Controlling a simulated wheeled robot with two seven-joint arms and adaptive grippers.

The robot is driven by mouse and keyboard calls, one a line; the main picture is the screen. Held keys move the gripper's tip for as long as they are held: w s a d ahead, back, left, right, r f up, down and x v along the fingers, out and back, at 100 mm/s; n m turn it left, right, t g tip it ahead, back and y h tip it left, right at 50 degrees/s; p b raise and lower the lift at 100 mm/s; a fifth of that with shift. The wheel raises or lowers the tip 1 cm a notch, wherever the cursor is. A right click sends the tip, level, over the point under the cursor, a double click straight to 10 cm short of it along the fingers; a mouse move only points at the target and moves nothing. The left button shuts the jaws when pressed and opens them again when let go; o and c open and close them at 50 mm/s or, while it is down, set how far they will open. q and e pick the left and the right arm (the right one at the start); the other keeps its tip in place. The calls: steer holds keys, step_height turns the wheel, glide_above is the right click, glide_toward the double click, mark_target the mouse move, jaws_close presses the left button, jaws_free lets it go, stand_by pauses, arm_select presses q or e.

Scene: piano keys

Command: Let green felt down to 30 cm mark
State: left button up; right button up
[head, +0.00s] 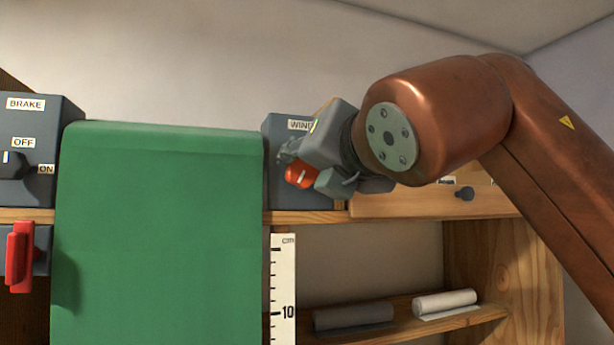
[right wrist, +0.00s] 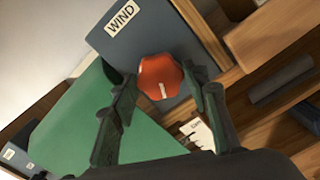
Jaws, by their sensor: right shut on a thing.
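The green felt (head: 158,230) hangs from a roll and runs off the bottom of the head view, so its lower edge is hidden. A white cm scale (head: 283,300) stands just right of it, with the 10 mark showing; the 30 mark is out of view. An orange-red knob (head: 301,176) is on the grey WIND box (head: 290,140) right of the felt; the knob (right wrist: 161,78) also shows in the right wrist view, with a white pointer line. My right gripper (head: 306,174) is shut on the knob, one finger on each side. My left gripper is not in view.
A wooden drawer (head: 440,200) and a shelf with rolls (head: 445,302) are at right.

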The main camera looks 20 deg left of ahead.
steer(key=shift+a+f+m+b, duration=0.15)
steer(key=shift+m+b, duration=0.4)
steer(key=shift+m, duration=1.15)
steer(key=o, duration=1.2)
steer(key=shift+c, duration=0.2)
steer(key=v, duration=1.2)
